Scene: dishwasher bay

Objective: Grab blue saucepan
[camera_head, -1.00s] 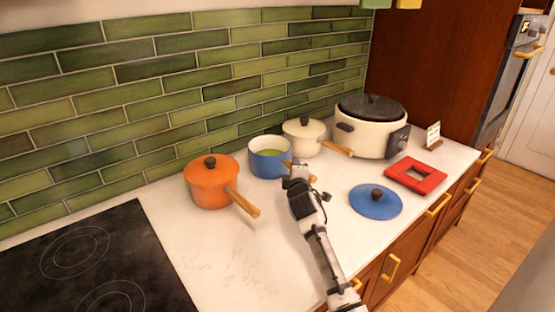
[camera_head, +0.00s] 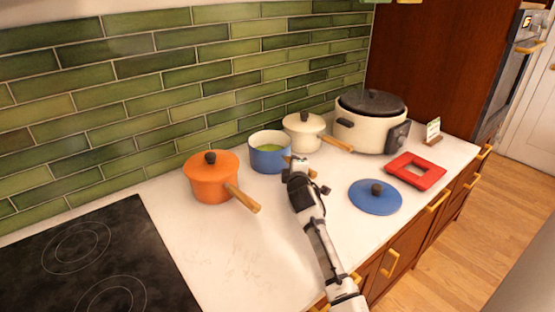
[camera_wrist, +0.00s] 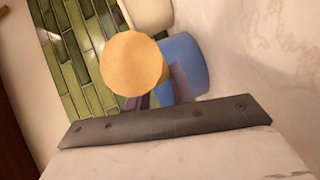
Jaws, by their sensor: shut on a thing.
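The blue saucepan (camera_head: 269,158) stands upright on the white counter, with a white inside and something green in it. Its wooden handle points toward my gripper (camera_head: 292,166), which is shut on the handle. In the wrist view, the round tan end of the handle (camera_wrist: 134,63) faces the camera, with the pan's blue side (camera_wrist: 187,68) behind it. A blue lid (camera_head: 375,199) with a dark knob lies on the counter to the right.
An orange saucepan (camera_head: 207,184) stands left of the blue one. A cream saucepan (camera_head: 304,137) and a slow cooker (camera_head: 365,132) stand behind to the right. A red square trivet (camera_head: 415,172) lies near the right edge. A black cooktop (camera_head: 85,265) is at left. Green tiles back the counter.

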